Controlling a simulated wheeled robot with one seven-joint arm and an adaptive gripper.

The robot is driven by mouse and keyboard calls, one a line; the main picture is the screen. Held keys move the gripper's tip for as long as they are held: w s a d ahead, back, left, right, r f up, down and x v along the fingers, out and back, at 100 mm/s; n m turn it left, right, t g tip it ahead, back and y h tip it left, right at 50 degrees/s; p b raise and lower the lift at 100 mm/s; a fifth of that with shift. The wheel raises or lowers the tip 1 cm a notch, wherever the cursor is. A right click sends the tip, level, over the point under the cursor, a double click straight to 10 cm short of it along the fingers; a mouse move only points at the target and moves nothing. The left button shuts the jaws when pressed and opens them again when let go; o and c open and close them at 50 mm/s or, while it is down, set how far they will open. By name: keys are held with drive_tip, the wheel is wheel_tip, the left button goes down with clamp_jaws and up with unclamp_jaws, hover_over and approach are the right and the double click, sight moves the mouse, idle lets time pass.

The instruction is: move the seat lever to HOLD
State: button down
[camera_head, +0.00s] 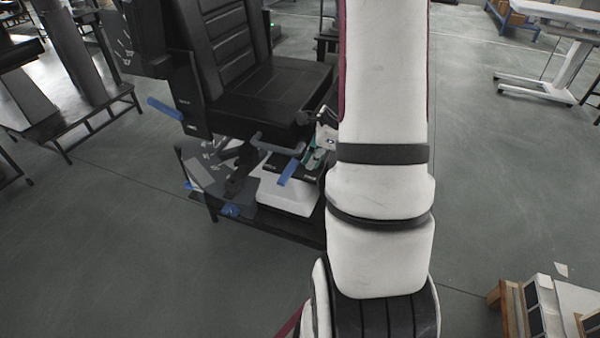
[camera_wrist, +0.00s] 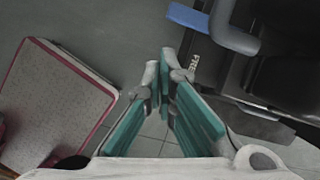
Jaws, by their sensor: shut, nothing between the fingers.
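The black seat (camera_head: 270,85) stands at the upper middle of the head view. A blue lever grip (camera_head: 288,172) shows under its front edge, close to my gripper (camera_head: 314,160). In the wrist view a blue grip (camera_wrist: 188,17) lies at the top, just beyond the fingertips and beside a grey bent bar (camera_wrist: 232,32). A white FREE label (camera_wrist: 194,62) shows on a dark part right of the fingertips; no HOLD label is readable. My gripper also shows in the wrist view (camera_wrist: 160,62), its teal-padded fingers shut and empty. I see no contact with the lever.
Another blue handle (camera_head: 165,108) sticks out left of the seat, and a blue piece (camera_head: 230,210) is low on its stand. A white table (camera_head: 560,14) stands upper right.

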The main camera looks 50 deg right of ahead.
sight(281, 181)
drive_tip(key=w+a+f+m+b, duration=0.1)
drive_tip(key=w+f+m+b, duration=0.1)
drive_tip(key=f, duration=0.8)
drive_tip(key=shift+w+m+h, duration=0.3)
drive_tip(key=shift+w+m, duration=0.6)
drive_tip(key=shift+w, duration=0.25)
drive_tip(key=w+a+m+b, duration=0.1)
drive_tip(key=b, duration=0.1)
drive_tip(key=w+a+m+h+b, duration=0.1)
drive_tip(key=w+m, duration=0.1)
drive_tip(key=shift+f+t+b, duration=0.15)
drive_tip(key=shift+t+b, duration=0.15)
drive_tip(key=shift+b, duration=0.05)
drive_tip(key=shift+w+a+m+h+b, duration=0.2)
drive_tip(key=shift+w+m, duration=0.1)
drive_tip(key=shift+m, duration=0.1)
drive_tip(key=shift+w+a+m+h+b, duration=0.1)
drive_tip(key=shift+w+m+h, duration=0.1)
drive_tip(key=shift+w+m, duration=0.15)
drive_tip(key=shift+s, duration=0.1)
drive_tip(key=shift+s, duration=0.1)
